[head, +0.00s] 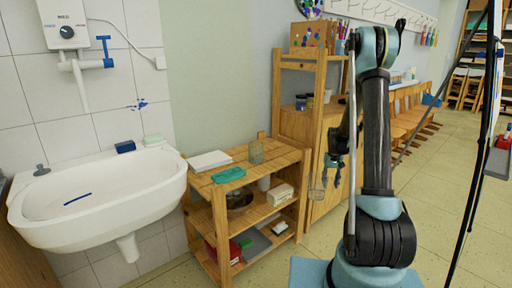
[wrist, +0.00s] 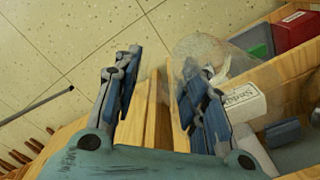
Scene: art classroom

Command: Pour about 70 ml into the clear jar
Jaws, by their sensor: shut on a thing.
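A clear jar (head: 256,152) stands upright on the top of a low wooden shelf unit (head: 284,156), near its back edge. My gripper (head: 328,174) is to the right of the shelf unit, apart from the jar. In the wrist view the see-through vessel (wrist: 203,48) shows beyond my fingers (wrist: 163,65). The vessel's contents and fill level cannot be made out.
A teal cloth (head: 228,175) and a white pad (head: 210,160) lie left of the jar. Lower shelves hold a bowl (head: 239,200), a white box (head: 280,194) and a red box. A taller wooden cabinet (head: 296,125) stands behind. A white sink (head: 95,200) is at left.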

